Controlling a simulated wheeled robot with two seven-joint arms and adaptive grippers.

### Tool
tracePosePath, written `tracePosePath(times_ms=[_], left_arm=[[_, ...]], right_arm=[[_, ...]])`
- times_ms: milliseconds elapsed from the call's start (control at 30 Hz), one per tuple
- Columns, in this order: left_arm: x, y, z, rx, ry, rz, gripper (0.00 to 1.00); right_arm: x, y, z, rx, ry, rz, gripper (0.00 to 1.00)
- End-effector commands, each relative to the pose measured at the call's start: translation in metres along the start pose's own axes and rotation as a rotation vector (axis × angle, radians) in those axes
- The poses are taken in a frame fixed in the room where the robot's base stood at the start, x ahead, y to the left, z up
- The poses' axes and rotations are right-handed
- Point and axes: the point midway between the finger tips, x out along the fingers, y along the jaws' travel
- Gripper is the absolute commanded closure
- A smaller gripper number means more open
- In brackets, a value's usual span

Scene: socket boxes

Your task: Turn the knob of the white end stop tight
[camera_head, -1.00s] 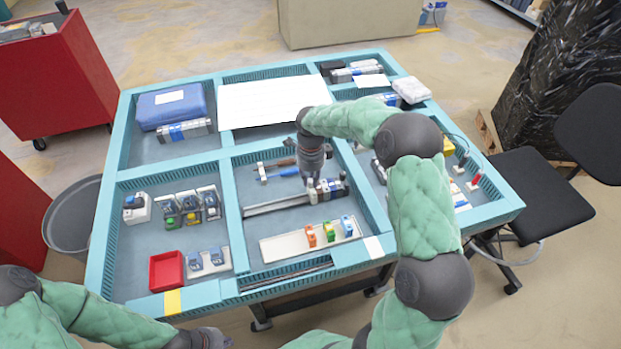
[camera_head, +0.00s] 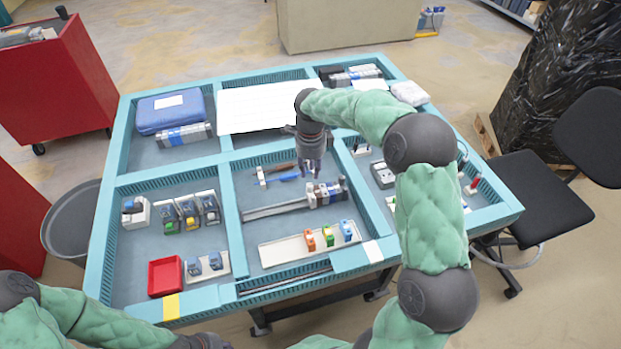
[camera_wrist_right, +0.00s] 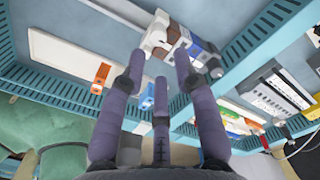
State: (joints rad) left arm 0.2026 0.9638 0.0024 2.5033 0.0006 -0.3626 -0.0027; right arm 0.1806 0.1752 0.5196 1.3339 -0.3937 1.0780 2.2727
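The white end stop (camera_head: 311,195) sits at the left end of a row of modules on the metal rail (camera_head: 275,208) in the middle compartment. In the right wrist view a white part, likely the end stop (camera_wrist_right: 154,38), lies beyond my fingertips beside brown and blue modules. I cannot make out its knob clearly. My right gripper (camera_head: 311,172) is just above the end stop, apart from it. In the right wrist view its fingers (camera_wrist_right: 159,85) are spread, with nothing between them. My left gripper (camera_head: 207,341) is low at the bottom edge, far from the rail; its fingers are unclear.
A white tray (camera_head: 285,251) with orange, green and blue parts lies in front of the rail. Teal dividers (camera_head: 229,205) bound the compartment. A red bin (camera_head: 165,277) is at the front left.

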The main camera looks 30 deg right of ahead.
Motion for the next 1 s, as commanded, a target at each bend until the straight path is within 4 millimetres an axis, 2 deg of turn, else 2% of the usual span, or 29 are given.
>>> tracePosePath(times_ms=[33,100,333,500,1000], left_arm=[[0.0,0.0,0.0,0.0,0.0,0.0,1.0],[0.0,0.0,0.0,0.0,0.0,0.0,1.0],[0.0,0.0,0.0,0.0,0.0,0.0,1.0],[0.0,0.0,0.0,0.0,0.0,0.0,1.0],[0.0,0.0,0.0,0.0,0.0,0.0,1.0]], right_arm=[[-0.012,-0.001,0.001,0.0,-0.003,-0.005,0.69],[-0.024,-0.001,0.0,0.001,-0.002,-0.004,0.69],[-0.05,-0.001,0.0,0.0,-0.001,-0.003,0.69],[-0.056,-0.001,-0.001,0.0,0.0,-0.002,0.69],[-0.056,-0.001,-0.001,0.001,0.0,-0.001,0.69]])
